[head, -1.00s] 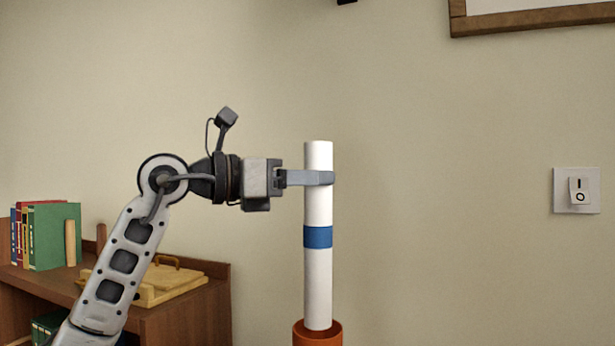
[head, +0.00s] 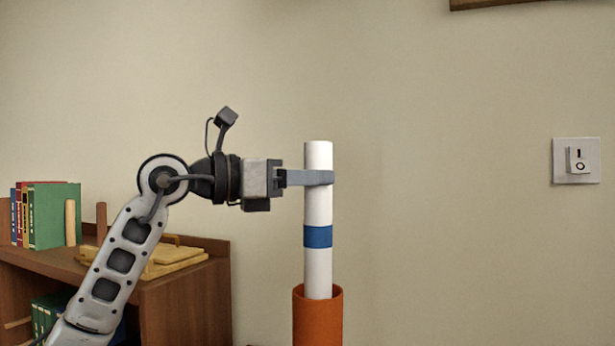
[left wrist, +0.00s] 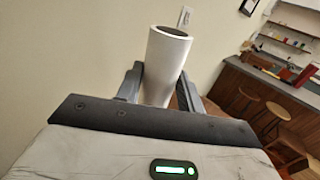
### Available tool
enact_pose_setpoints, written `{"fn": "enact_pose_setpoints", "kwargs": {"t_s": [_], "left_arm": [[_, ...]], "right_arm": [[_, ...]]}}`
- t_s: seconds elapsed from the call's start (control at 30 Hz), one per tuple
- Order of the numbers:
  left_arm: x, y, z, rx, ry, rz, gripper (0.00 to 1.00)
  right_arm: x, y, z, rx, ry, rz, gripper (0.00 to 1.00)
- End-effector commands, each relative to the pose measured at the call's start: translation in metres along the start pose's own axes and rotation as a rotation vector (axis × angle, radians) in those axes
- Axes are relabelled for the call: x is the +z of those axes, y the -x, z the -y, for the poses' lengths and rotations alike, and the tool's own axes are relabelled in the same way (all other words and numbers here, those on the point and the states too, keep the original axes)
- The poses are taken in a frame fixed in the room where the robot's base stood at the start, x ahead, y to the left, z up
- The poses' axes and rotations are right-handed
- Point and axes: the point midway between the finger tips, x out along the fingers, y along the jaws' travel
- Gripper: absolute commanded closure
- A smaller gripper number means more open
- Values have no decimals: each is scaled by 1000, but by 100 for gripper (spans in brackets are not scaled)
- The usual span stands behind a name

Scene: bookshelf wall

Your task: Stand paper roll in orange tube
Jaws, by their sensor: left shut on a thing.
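The paper roll (head: 318,212) is a long white cylinder with a blue band, held upright. My left gripper (head: 319,178) is shut on it near its top. The orange tube (head: 318,320) stands below, with its base cut off by the frame. The roll's lower end is hidden behind the tube's front rim, and the roll appears to be inside the mouth. In the left wrist view the roll (left wrist: 163,68) shows its hollow top between my fingers (left wrist: 160,85). My right gripper is not in view.
A wooden shelf unit (head: 186,305) with books (head: 55,215) and a yellow wooden tray (head: 175,258) stands at left. A wall switch (head: 577,161) is at right. The left wrist view shows a counter (left wrist: 265,90) and stools (left wrist: 268,118). The wall around the tube is clear.

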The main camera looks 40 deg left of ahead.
Motion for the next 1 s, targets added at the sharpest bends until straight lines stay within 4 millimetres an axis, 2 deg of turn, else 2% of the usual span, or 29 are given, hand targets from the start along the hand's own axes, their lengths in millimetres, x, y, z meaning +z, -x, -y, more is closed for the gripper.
{"fn": "enact_pose_setpoints", "kwargs": {"t_s": [0.47,0.5,0.57,0.6,1.0], "left_arm": [[-4,0,0,0,0,1,87],[-4,0,0,0,0,1,57],[-4,0,0,0,0,1,40],[-4,0,0,0,0,1,37],[-5,0,0,0,0,-1,37]], "right_arm": [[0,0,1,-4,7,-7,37],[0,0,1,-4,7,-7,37],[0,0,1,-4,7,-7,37],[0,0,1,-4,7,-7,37],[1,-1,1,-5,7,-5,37]]}}
